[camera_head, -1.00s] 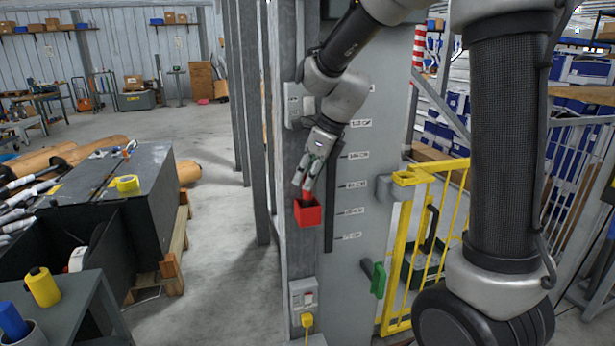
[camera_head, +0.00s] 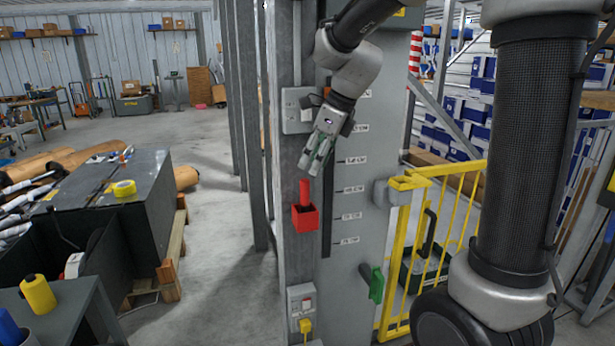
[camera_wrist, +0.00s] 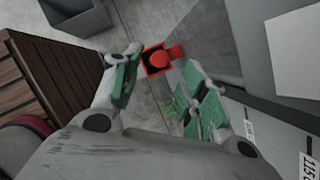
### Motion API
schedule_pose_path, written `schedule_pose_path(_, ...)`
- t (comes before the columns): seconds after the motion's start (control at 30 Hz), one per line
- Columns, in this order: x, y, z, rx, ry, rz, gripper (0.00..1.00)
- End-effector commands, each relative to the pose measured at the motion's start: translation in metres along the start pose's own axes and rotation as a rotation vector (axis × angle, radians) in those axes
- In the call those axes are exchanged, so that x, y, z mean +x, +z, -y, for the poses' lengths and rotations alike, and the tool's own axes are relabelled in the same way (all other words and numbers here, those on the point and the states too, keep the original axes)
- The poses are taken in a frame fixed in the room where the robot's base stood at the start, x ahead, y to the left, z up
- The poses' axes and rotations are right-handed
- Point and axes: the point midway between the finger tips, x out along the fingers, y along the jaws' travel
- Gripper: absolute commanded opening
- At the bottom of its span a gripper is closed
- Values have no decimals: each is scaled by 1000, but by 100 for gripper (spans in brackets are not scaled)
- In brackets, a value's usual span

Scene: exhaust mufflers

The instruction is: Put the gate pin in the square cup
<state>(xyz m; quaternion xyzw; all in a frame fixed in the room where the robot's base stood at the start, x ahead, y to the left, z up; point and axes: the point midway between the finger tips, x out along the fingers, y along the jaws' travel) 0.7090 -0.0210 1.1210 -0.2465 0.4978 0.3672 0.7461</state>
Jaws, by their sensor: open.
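The red gate pin (camera_head: 304,190) stands upright in the red square cup (camera_head: 304,218), which is fixed to the grey post. The pin's upper part shows above the cup's rim. In the wrist view, the round top of the pin (camera_wrist: 154,58) shows inside the square cup (camera_wrist: 158,70), beyond the fingertips. My gripper (camera_head: 318,165) is open and empty, above the pin and a little to its right, apart from it. Its green finger pads spread to both sides in the wrist view (camera_wrist: 160,85).
A black bench (camera_head: 110,205) with yellow tape is at the left, with clear floor between.

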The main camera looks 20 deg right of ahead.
Motion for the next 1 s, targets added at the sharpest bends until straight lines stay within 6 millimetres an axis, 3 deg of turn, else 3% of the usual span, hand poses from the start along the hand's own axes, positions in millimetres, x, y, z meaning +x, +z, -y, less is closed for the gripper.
schedule_pose_path(0.2,-39,0,0,0,-2,2,43)
schedule_pose_path(0.47,-52,-1,0,-9,-2,0,43)
schedule_pose_path(0.57,-58,-10,-5,-93,-14,-6,43)
schedule_pose_path(0.67,-71,-34,-18,-317,-41,-26,43)
schedule_pose_path(0.8,-92,-90,-47,-840,-85,-99,43)
schedule_pose_path(1.0,-103,-171,-89,-1605,-79,-255,43)
